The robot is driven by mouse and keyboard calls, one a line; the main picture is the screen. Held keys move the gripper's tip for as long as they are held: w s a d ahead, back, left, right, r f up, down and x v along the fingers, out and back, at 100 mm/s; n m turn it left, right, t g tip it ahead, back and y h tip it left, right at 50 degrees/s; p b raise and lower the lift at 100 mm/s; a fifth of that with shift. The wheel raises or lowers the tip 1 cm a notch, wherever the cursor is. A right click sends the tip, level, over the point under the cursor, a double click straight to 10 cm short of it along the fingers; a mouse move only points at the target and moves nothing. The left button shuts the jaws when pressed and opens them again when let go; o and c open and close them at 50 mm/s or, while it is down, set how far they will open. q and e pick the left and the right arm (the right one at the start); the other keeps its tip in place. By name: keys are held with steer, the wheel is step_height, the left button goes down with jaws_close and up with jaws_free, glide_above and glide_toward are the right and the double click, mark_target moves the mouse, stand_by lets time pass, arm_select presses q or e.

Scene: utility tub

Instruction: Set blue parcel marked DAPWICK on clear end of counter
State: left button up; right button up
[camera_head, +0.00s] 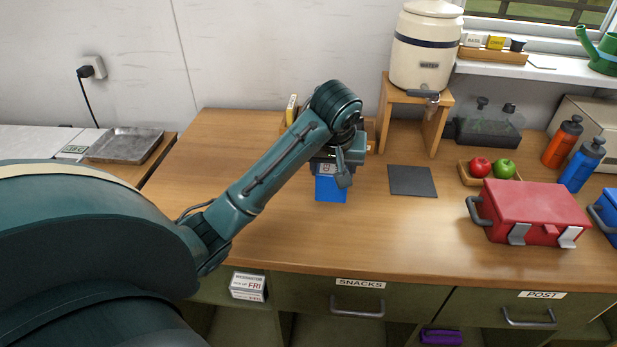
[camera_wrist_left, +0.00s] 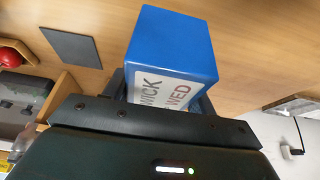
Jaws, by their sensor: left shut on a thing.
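The blue parcel (camera_head: 331,189) is held in my left gripper (camera_head: 338,168) over the wooden counter (camera_head: 230,180). In the left wrist view the blue parcel (camera_wrist_left: 170,48) fills the jaws, and its white label shows part of a name, "WICK", and "WED" in red. I cannot tell from the head view whether the parcel touches the counter. The left part of the counter is bare. My right gripper is not in view.
A dark square mat (camera_head: 412,181) lies right of the parcel. Further right are a fruit tray (camera_head: 488,182) and a red toolbox (camera_head: 530,208). A water crock (camera_head: 425,50) stands on a wooden stand (camera_head: 394,108) behind. A metal tray (camera_head: 125,145) sits on the separate left surface.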

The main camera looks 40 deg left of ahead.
mark_target(331, 175)
arm_select(q)
step_height(331, 175, down, 5)
steer(key=shift+s+a+f, duration=0.1)
steer(key=shift+f, duration=2.3)
steer(key=shift+f, duration=0.1)
steer(key=o, duration=1.1)
steer(key=v, duration=1.1)
steer(key=shift+w+r, duration=0.25)
steer(key=shift+s+d+r, duration=0.2)
steer(key=shift+s+r, duration=0.15)
